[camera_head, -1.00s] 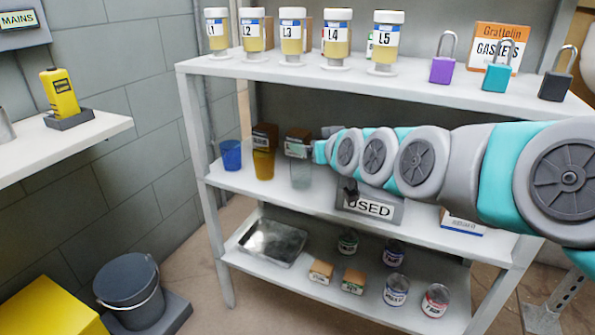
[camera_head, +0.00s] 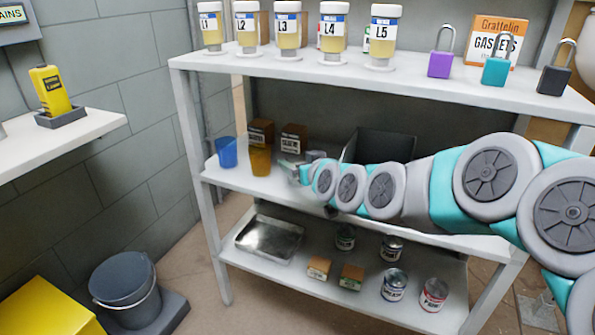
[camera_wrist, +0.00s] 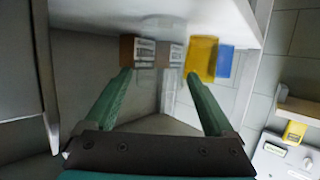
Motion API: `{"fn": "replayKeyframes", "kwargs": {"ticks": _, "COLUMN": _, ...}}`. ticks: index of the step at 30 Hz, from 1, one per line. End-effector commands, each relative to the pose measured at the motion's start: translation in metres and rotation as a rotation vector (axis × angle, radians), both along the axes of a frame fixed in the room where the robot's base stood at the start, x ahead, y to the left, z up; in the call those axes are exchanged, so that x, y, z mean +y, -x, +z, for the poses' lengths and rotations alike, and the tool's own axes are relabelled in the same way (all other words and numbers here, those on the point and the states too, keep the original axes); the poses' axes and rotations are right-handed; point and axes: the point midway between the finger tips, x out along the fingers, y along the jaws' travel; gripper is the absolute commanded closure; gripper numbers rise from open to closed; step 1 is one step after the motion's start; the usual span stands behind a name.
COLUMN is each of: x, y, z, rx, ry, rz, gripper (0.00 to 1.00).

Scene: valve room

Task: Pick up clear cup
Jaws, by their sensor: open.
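The clear cup (camera_wrist: 160,84) shows faintly in the wrist view as a see-through shape between my two fingers. My gripper (camera_wrist: 158,84) is open, with one finger on each side of the cup; I cannot tell whether either touches it. In the head view my gripper (camera_head: 292,172) is low over the middle shelf, and the cup is hard to make out there. An amber cup (camera_head: 260,160) and a blue cup (camera_head: 227,152) stand to its left. The wrist view appears upside down.
Small brown boxes (camera_head: 293,139) stand behind the cups. A dark open bin (camera_head: 385,146) is behind my arm. The upper shelf (camera_head: 400,83) holds labelled jars and padlocks. A metal tray (camera_head: 270,240) and several cans are on the lower shelf.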

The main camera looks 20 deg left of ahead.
Motion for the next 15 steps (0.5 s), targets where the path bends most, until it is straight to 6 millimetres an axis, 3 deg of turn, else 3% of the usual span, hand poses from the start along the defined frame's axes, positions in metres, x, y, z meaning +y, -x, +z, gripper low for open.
{"fn": "replayKeyframes", "kwargs": {"ticks": 15, "x": 0.030, "y": -0.034, "z": -0.014, "rx": 0.002, "ry": 0.001, "rz": 0.001, "gripper": 0.12}}
